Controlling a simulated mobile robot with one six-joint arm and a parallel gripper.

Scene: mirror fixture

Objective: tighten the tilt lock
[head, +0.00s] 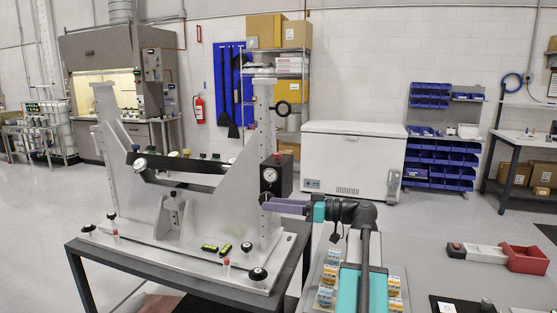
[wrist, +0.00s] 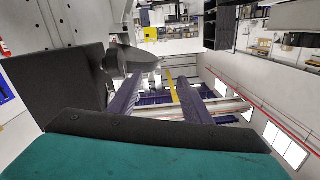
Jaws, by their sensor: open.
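The light grey mirror fixture (head: 185,225) stands on a dark-framed table, with a dark bar slung between its two uprights. A black block with a white round dial (head: 269,175) sits on the right upright. My gripper (head: 264,206) is just below that block, its purple fingers pointing left at the upright. In the wrist view my gripper (wrist: 160,78) is open, with nothing seen between its fingers. A dark grey flared part (wrist: 128,58), perhaps the tilt lock, shows beside the left finger's tip. I cannot tell whether they touch.
Black knobs (head: 258,274) and small red-topped pins stand on the fixture's base plate. A red tray (head: 525,259) is at the right. Open floor lies behind the table.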

